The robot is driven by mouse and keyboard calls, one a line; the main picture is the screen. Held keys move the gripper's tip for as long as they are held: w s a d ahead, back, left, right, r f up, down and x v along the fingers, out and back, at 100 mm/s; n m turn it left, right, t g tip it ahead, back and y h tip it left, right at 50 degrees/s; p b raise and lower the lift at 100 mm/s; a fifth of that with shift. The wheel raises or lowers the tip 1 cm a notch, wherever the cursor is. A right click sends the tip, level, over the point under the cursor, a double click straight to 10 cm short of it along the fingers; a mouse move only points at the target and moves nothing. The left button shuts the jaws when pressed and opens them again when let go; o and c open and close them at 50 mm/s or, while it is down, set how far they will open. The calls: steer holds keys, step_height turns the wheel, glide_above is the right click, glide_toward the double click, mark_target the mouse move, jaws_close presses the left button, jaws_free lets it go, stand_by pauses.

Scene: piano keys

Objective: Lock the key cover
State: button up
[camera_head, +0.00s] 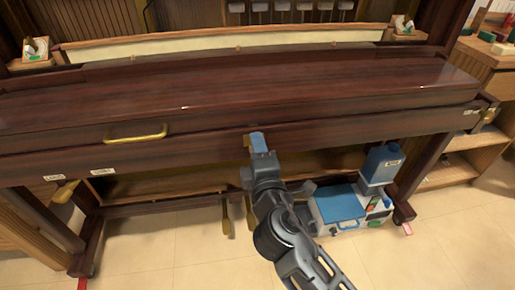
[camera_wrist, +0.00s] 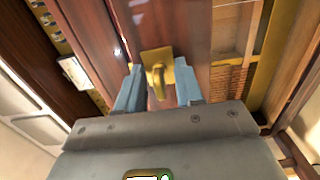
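The dark red-brown key cover (camera_head: 300,88) lies lowered across the piano, with a brass handle (camera_head: 136,133) on its front left. A brass lock with a plate and a projecting turn piece (camera_wrist: 158,84) sits on the front rail. In the head view only a sliver of the brass lock (camera_head: 247,141) shows beside my blue fingertips. My gripper (camera_head: 259,141) is at the front rail, right of the handle. In the wrist view my gripper (camera_wrist: 158,76) is open, its two blue fingers on either side of the turn piece. I cannot tell whether they touch it.
Brass pedals (camera_head: 226,214) hang below the piano. A blue-and-white case (camera_head: 340,208) and a blue container (camera_head: 381,164) stand at the lower right, near my arm. A wooden shelf unit (camera_head: 480,150) is at the far right. The tiled floor in front (camera_head: 160,255) is clear.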

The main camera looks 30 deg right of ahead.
steer(key=shift+s, duration=0.1)
steer(key=v, duration=0.7)
steer(key=shift+s+a, duration=0.15)
steer(key=shift+s, duration=0.1)
steer(key=s+f+m+g+y, duration=0.1)
steer(key=s+f+m+y, duration=0.2)
steer(key=s, duration=0.7)
steer(key=s+f+m+g+y, duration=0.2)
steer(key=s+f+m+y, duration=0.15)
steer(key=s, duration=0.75)
steer(key=s+d+r+m, duration=0.2)
steer(key=s+r+m, duration=0.6)
steer(key=s, duration=0.5)
step_height(320, 180, up, 19)
steer(key=p, duration=1.9)
steer(key=shift+r+t+h, duration=0.2)
steer(key=shift+t+h, duration=0.1)
steer(key=shift+h, duration=0.15)
steer(key=shift+w, duration=0.1)
